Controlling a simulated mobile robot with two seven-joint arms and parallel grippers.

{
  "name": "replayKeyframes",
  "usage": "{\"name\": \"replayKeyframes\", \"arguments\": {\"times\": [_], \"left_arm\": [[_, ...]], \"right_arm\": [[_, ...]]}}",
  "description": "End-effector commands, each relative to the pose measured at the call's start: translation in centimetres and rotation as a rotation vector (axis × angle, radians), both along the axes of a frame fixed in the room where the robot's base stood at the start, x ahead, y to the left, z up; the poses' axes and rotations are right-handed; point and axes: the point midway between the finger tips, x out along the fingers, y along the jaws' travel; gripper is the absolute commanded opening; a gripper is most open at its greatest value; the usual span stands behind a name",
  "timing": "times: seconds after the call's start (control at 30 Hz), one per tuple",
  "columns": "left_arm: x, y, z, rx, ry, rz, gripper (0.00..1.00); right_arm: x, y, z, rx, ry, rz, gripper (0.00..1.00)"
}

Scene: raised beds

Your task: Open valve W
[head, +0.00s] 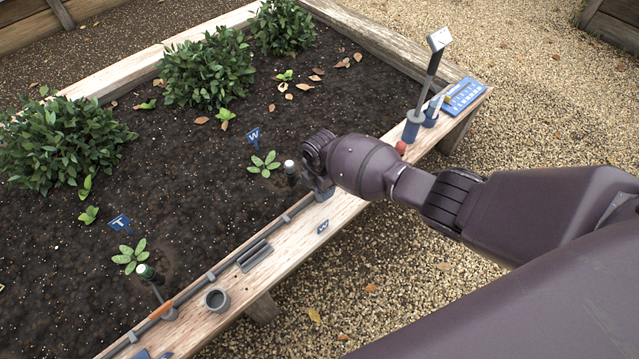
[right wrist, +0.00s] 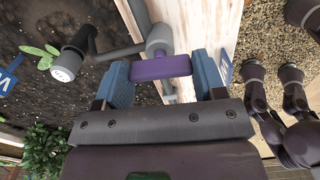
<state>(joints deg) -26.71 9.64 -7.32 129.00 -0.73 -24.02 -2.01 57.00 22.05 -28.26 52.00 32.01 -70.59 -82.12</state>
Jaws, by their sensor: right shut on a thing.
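A blue sign marked W (head: 253,135) stands in the soil beside a small seedling (head: 264,164). A dark riser with a white cap (head: 290,168) stands near it and also shows in the right wrist view (right wrist: 68,66). Valve W's grey body (right wrist: 159,38) sits on the pipe along the plank. My right gripper (right wrist: 162,68) is shut on its purple handle (right wrist: 160,67), between the blue fingers. The handle looks crosswise in the wrist view; its angle to the pipe is hard to tell. In the head view my right arm hides the handle and fingers. My left gripper is not in view.
Valve T's orange handle (head: 161,309) is nearer. Blue-based tools (head: 412,126) and a blue tray (head: 465,97) stand at the far corner. Gravel is clear.

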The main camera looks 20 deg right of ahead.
Motion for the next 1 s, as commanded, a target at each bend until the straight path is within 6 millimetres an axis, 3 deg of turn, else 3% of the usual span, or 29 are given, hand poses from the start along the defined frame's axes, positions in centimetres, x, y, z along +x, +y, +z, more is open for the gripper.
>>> {"name": "replayKeyframes", "arguments": {"times": [0.77, 0.8, 0.93, 1.0], "left_arm": [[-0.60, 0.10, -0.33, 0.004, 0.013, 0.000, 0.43], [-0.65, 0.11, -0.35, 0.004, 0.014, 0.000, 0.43], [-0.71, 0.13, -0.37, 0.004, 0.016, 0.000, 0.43], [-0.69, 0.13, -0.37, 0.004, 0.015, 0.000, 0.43]], "right_arm": [[-0.11, -0.11, -0.18, -0.003, 0.002, 0.096, 0.40], [-0.11, -0.11, -0.18, -0.003, 0.002, 0.096, 0.70], [-0.09, -0.09, -0.14, -0.002, 0.003, 0.095, 0.89], [-0.06, -0.07, -0.11, -0.002, 0.002, 0.095, 0.89]]}}
